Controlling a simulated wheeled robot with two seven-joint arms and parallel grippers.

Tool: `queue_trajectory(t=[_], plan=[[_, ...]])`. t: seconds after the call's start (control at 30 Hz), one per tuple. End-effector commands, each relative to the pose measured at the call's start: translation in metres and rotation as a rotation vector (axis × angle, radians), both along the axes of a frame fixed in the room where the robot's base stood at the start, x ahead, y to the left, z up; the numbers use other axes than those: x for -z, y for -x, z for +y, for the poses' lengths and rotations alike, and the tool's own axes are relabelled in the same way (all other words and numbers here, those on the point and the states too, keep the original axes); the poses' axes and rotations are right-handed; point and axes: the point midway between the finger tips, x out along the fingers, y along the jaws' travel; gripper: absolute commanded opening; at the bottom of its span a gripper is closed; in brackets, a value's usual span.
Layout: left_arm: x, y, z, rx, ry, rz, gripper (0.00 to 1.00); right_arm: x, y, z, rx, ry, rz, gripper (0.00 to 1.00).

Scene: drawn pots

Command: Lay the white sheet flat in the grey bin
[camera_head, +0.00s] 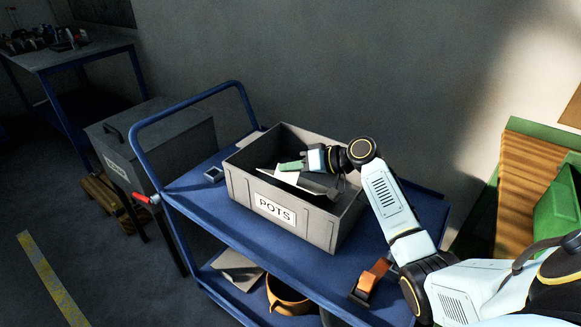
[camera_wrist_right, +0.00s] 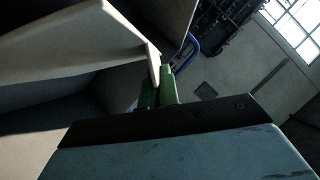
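The grey bin (camera_head: 318,229), labelled POTS, stands on the top shelf of the blue trolley. The white sheet (camera_head: 287,177) is inside it, tilted and partly hidden by my right gripper and the bin's front wall. My right gripper (camera_head: 291,165) reaches into the bin from the right, its green fingers at the sheet's upper edge. In the right wrist view, the green fingers (camera_wrist_right: 158,92) are close together on a bent-down edge of the sheet (camera_wrist_right: 70,42), which slopes away to the left. My left gripper is out of view.
An orange pot (camera_head: 287,296) sits on the lower shelf. A green crate (camera_head: 560,215) stands at the right.

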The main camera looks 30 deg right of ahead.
Motion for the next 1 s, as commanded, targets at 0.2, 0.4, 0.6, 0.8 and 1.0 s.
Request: queue_trajectory(t=[0.2, 0.4, 0.6, 0.8, 1.0], plan=[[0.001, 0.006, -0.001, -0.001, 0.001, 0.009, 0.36, 0.001, 0.000, 0.000, 0.000, 0.000, 0.000, 0.25], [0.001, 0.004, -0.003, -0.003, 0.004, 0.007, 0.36, 0.001, 0.000, 0.000, 0.000, 0.000, 0.000, 0.25], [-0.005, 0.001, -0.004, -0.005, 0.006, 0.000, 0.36, -0.004, 0.004, -0.004, 0.001, 0.002, 0.002, 0.25], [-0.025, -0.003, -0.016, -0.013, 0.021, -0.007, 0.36, -0.021, 0.031, -0.027, 0.003, 0.003, 0.003, 0.25], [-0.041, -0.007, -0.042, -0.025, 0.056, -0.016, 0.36, -0.037, 0.061, -0.052, 0.003, 0.004, 0.002, 0.25]])
